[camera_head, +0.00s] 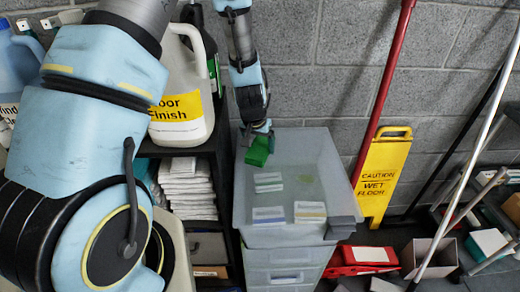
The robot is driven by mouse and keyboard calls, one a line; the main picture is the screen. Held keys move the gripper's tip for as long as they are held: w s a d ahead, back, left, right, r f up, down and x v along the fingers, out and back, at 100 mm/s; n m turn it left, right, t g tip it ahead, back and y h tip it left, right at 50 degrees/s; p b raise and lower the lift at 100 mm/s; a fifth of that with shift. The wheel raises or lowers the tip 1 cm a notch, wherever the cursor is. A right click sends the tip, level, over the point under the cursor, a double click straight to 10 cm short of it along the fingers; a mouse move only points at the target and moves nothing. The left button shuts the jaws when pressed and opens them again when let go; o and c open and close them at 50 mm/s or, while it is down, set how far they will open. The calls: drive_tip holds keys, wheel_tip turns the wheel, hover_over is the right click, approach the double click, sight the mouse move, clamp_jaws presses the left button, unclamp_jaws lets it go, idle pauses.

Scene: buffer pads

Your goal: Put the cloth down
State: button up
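My gripper (259,131) hangs down over the left back part of a grey translucent tub. A small green folded piece (257,154), which looks like the cloth, is directly under the fingertips. Its upper part meets the fingers, and the gripper appears shut on it. I cannot tell whether its lower edge touches the tub's surface. The grey tub (340,170) sits on top of a stack of pale drawers (285,278).
A white Floor Finish jug (182,90) stands left of the tub, above folded white stacks (187,185). A yellow caution sign (383,178) and red pole (385,90) stand right. A red box (362,262) is on the floor.

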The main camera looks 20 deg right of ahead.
drive_tip(key=c, duration=1)
